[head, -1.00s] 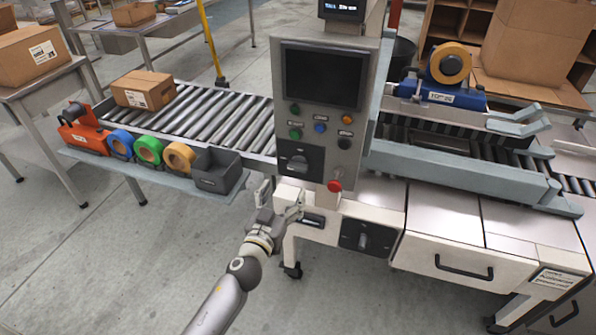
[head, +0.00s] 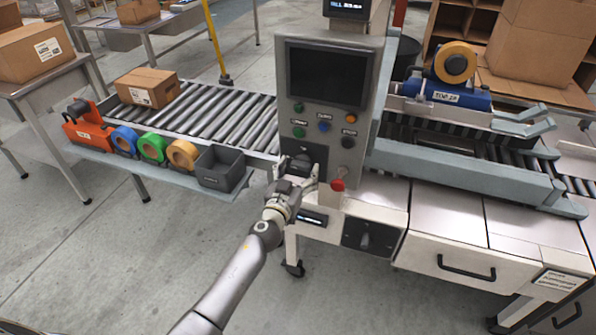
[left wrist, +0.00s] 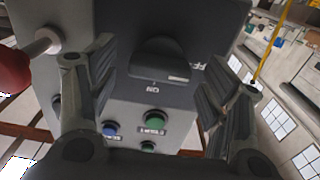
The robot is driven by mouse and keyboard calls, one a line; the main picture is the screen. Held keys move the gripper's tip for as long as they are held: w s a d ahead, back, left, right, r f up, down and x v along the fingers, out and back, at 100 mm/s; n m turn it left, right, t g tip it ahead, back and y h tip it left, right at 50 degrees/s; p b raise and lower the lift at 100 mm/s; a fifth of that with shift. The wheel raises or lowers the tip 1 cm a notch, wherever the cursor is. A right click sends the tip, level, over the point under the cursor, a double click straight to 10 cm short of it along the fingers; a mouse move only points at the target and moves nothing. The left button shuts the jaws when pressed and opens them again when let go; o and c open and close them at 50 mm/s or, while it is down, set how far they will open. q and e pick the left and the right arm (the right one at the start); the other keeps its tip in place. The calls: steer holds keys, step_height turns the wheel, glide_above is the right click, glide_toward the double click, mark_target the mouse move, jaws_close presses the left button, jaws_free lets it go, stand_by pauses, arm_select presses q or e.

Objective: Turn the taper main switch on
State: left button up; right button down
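A dark rotary switch (head: 300,163) sits on a black plate low on the grey control panel (head: 297,105). In the left wrist view its knob (left wrist: 160,58) appears upside down, with an ON label below it and an OFF label to its right. My left gripper (head: 300,182) is at this switch and hides part of it. In the left wrist view the gripper's fingers (left wrist: 155,95) are spread apart on either side of the knob, with gaps visible, so it is open and empty. My right gripper is not in view.
A red button (head: 338,185) sticks out just right of my left gripper. Coloured buttons (head: 324,126) are above the switch. Another rotary switch (head: 370,236) is on the white cabinet lower right. A grey bin (head: 222,170) and tape rolls (head: 152,149) sit on the shelf at left.

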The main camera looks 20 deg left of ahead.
arm_select(q)
steer(key=c, duration=0.9)
steer(key=shift+o, duration=0.2)
steer(key=shift+m, duration=0.4)
steer(key=m+b, duration=0.1)
steer(key=m, duration=0.2)
steer(key=shift+f+m, duration=0.1)
steer(key=shift+m, duration=0.2)
steer(key=m, duration=0.4)
steer(key=shift+m+b, duration=0.3)
steer(key=m, duration=0.4)
steer(key=shift+m, duration=0.3)
steer(key=m, duration=0.4)
steer(key=shift+m, duration=0.3)
